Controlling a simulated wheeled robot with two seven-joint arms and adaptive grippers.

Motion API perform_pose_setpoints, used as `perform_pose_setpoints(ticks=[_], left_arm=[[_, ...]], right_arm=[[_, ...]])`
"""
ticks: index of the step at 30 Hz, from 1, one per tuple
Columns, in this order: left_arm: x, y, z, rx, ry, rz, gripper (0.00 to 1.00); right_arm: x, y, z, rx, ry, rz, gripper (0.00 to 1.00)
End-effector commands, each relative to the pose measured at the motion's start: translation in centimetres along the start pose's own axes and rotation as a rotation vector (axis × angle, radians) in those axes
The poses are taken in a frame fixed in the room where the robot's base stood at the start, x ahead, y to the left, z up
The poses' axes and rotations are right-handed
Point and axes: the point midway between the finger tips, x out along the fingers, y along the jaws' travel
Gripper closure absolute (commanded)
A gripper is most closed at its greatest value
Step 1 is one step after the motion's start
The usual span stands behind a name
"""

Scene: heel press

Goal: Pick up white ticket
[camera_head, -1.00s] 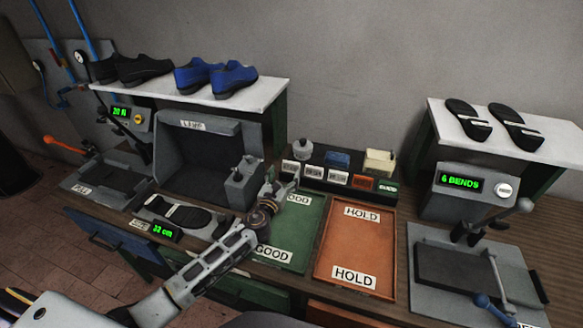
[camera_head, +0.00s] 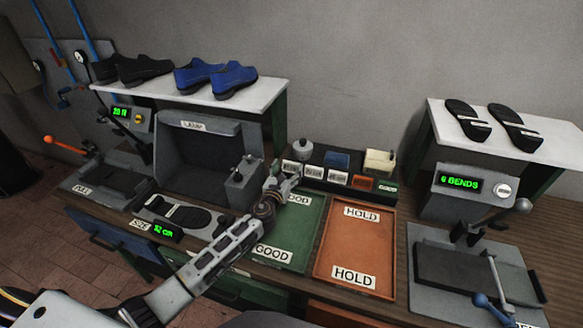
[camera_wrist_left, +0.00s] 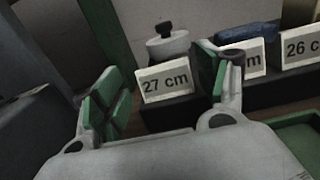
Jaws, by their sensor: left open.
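White tickets stand upright in a dark rack (camera_head: 330,190) at the back of the bench: a left one (camera_head: 290,168), a middle one (camera_head: 312,173) and a right one (camera_head: 337,179). In the left wrist view a white ticket (camera_wrist_left: 166,82) reading "27 cm" stands between my fingers, beyond them, with no visible contact. Another white ticket (camera_wrist_left: 242,58) is partly hidden by the right finger, and one reading "26 cm" (camera_wrist_left: 303,48) is farther right. My left gripper (camera_head: 283,180) is open and empty just in front of the rack's left end; it also shows in the wrist view (camera_wrist_left: 160,85). My right gripper is not in view.
An orange ticket (camera_head: 362,184) and a green ticket (camera_head: 387,187) share the rack. A white-and-grey pot (camera_head: 303,150) stands behind it. The grey lamp box (camera_head: 241,185) is close left. The green GOOD tray (camera_head: 296,232) and orange HOLD tray (camera_head: 356,242) lie in front.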

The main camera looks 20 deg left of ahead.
Motion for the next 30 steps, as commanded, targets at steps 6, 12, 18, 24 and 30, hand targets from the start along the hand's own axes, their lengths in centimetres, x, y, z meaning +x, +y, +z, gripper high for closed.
perform_pose_setpoints(ticks=[6,12,18,24,30], left_arm=[[2.0,-0.1,0.2,-0.001,0.000,0.001,0.27],[3.0,-0.1,0.1,0.001,0.001,0.000,0.27],[3.1,-0.1,0.1,0.001,0.001,-0.001,0.27],[3.1,-0.1,0.1,0.000,0.001,-0.001,0.27],[3.1,-0.1,0.1,0.001,0.001,-0.001,0.40]], right_arm=[[-0.1,0.0,0.0,0.000,0.000,0.000,0.55],[-0.1,0.0,0.0,0.000,0.000,0.000,0.55],[-0.1,0.1,0.0,-0.001,-0.001,0.001,0.55],[-0.1,0.2,0.1,-0.001,-0.001,0.003,0.55],[-0.1,0.3,0.1,-0.002,-0.002,0.003,0.55]])
